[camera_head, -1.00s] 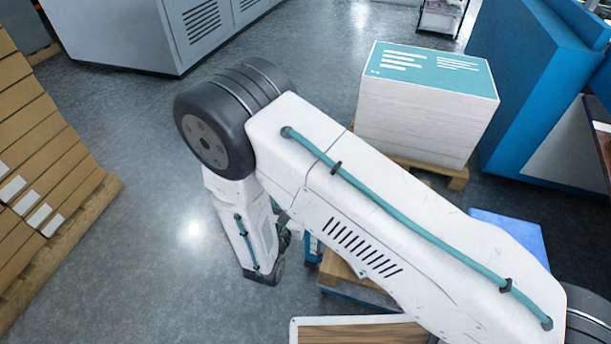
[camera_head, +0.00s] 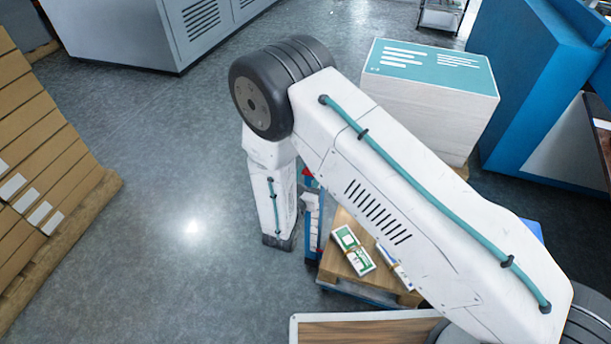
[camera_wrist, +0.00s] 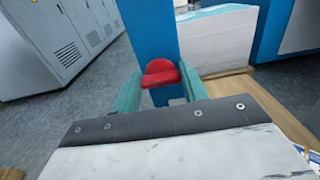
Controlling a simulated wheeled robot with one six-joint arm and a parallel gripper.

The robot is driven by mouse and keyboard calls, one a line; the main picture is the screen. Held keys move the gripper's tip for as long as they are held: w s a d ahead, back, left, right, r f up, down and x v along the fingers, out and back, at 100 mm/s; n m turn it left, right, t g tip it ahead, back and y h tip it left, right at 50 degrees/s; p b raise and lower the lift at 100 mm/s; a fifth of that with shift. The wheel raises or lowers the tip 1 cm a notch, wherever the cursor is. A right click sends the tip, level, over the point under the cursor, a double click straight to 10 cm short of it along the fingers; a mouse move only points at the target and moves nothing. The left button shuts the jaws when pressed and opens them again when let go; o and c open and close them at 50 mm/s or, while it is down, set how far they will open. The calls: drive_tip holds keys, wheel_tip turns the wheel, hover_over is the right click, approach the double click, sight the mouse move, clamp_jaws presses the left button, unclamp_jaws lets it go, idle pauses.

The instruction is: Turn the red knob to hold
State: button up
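The red knob (camera_wrist: 160,74) is on the face of a blue post (camera_wrist: 150,25) in the wrist view. It has a rounded upper part and a ridge across its front. My gripper (camera_wrist: 160,84) has its two teal fingers apart, one at each side of the knob. The right fingertip looks very near the knob's right edge; I cannot tell whether either finger touches it. Any hold marking is not readable.
A pallet table (camera_head: 345,282) with printed packs (camera_head: 353,250) stands right of my forearm. A tall paper stack (camera_head: 425,115) is behind it. Stacked brown cartons (camera_head: 45,150) are at left, a grey cabinet (camera_head: 165,30) at the back. The floor at left is clear.

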drive_tip(key=shift+c, duration=0.7)
drive_tip(key=shift+a, duration=0.15)
drive_tip(key=m, duration=0.8)
drive_tip(key=shift+s+m, duration=0.1)
drive_tip(key=shift+m, duration=0.2)
drive_tip(key=m, duration=0.4)
drive_tip(key=shift+d+f, duration=0.1)
drive_tip(key=shift+d, duration=0.1)
drive_tip(key=m, duration=0.5)
drive_tip(key=shift+f, duration=0.1)
drive_tip(key=shift+m, duration=0.3)
